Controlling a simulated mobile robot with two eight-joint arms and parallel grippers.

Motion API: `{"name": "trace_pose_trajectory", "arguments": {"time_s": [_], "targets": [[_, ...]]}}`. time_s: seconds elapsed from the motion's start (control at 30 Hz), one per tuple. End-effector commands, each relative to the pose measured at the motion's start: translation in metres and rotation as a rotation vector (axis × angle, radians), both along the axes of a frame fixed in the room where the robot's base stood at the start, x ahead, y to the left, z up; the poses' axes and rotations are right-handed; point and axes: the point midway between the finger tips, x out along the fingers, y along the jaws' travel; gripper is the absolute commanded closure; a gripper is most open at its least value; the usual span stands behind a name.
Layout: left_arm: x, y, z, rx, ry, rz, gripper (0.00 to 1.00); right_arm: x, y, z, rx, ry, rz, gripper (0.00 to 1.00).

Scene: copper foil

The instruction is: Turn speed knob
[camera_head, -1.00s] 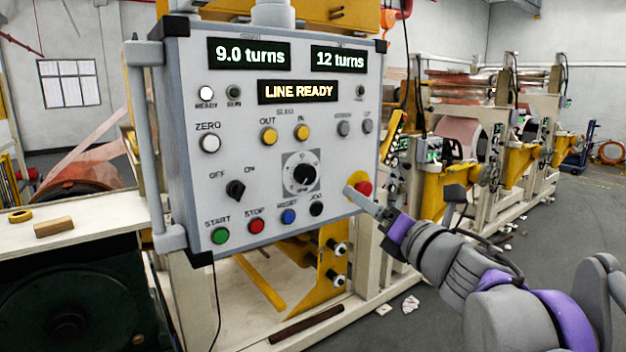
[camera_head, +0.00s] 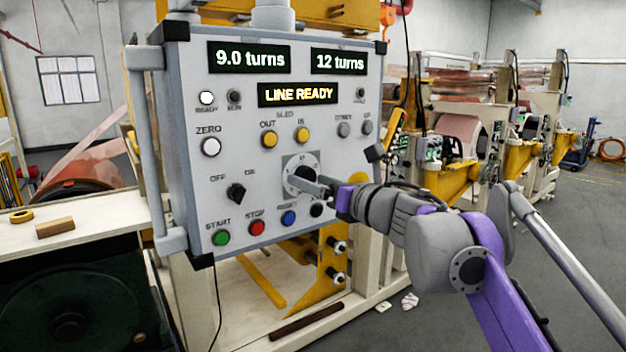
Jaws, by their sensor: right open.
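The speed knob is a black knob (camera_head: 307,171) with a pale round dial (camera_head: 291,163) on a grey square plate, at the lower middle right of the grey control panel (camera_head: 232,110). My right gripper (camera_head: 308,184) reaches in from the right, with its fingers in front of the lower part of the dial and partly covering the knob. The fingers overlap in this view, and I cannot tell whether they touch the knob. The panel displays (camera_head: 249,58) read 9.0 turns, 12 turns and LINE READY. My left gripper is not in view.
Near the dial are a black selector (camera_head: 236,193), green start (camera_head: 221,237), red stop (camera_head: 257,227) and blue reset (camera_head: 288,218) buttons. Two yellow sled buttons (camera_head: 269,139) sit above. My right arm hides the red emergency button. A wood block (camera_head: 55,228) lies on the left bench.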

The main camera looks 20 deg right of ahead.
Motion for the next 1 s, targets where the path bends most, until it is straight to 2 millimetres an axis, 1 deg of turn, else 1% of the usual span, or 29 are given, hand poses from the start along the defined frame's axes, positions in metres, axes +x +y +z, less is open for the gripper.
{"name": "trace_pose_trajectory", "arguments": {"time_s": [0.1,0.33,0.37,0.5,0.67,0.7,0.8,1.0], "targets": [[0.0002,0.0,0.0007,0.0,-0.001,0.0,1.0,0.0044,0.0018,-0.0001,0.0,0.0,0.0,0.19],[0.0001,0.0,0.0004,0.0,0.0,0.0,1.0,0.0047,0.0019,-0.0004,0.001,0.001,-0.001,0.19],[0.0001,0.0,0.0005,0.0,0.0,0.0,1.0,0.0047,0.0018,-0.0005,0.001,0.001,-0.001,0.23],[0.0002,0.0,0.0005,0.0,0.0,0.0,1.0,0.0046,0.0018,-0.0004,0.001,0.001,-0.001,0.48],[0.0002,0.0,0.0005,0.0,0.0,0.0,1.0,0.0044,0.0018,-0.0003,0.001,0.001,-0.001,0.77],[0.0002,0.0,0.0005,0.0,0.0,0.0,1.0,0.0044,0.0019,-0.0004,0.001,0.001,-0.001,0.84],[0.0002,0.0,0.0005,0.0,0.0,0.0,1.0,0.0044,0.0019,-0.0004,0.001,0.001,-0.001,1.0],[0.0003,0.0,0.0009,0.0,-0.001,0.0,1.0,0.0044,0.0019,-0.0002,0.01,0.003,0.0,1.0]]}}
